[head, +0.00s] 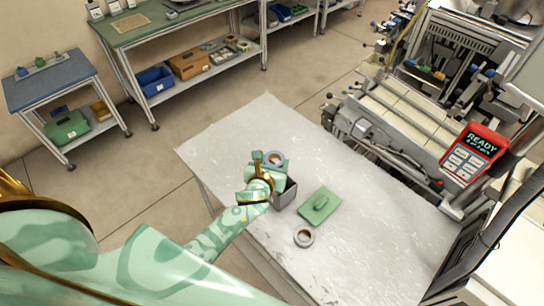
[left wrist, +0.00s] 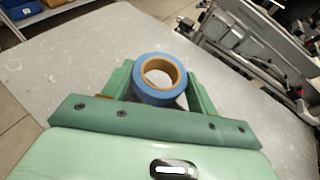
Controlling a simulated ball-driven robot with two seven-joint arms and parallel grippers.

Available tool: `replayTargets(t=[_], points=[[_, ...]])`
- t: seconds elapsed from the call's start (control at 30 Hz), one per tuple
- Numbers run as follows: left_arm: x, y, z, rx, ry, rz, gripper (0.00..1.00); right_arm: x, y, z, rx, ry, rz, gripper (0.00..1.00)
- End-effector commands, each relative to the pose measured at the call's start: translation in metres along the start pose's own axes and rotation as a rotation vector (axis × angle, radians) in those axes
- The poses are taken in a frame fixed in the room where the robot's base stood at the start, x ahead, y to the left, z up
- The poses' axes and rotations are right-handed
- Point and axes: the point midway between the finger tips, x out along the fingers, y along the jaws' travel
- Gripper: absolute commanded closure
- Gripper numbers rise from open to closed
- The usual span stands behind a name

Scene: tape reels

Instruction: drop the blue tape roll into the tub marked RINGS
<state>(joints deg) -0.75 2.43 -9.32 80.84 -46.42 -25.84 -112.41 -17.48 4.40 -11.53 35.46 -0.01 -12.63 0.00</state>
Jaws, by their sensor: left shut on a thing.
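My left gripper (head: 264,167) is shut on the blue tape roll (head: 284,160). In the left wrist view the roll (left wrist: 158,98) sits between the two green fingers, with its brown cardboard core facing the camera. A grey open-topped tub (head: 286,194) stands on the table just below and beside the gripper in the head view. The roll appears held above the tub's far side; I cannot tell whether it is over the opening. My gripper hides part of the tub, and no lettering on it can be read. My right gripper is not in view.
A green lid-like piece with a handle (head: 320,207) and a grey tape roll (head: 304,237) lie on the pale table (head: 238,128) right of the tub. A machine with a red READY panel (head: 474,151) stands behind. The table's far left is clear.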

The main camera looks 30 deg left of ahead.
Motion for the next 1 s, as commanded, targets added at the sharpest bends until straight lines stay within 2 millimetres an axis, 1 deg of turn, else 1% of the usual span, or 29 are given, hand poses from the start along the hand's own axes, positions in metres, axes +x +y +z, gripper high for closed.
replayTargets(t=[0.27,0.7,0.9,1.0], points=[[0.006,0.0,-0.015,0.001,-0.001,0.0,0.64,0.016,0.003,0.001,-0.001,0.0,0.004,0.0],[0.023,0.0,-0.056,0.002,0.0,-0.001,0.64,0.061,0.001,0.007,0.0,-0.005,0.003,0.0],[0.03,0.0,-0.072,0.002,-0.001,0.0,0.64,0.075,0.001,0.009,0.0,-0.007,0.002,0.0],[0.032,0.001,-0.075,0.003,-0.001,0.0,0.64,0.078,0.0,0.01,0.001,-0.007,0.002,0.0]])
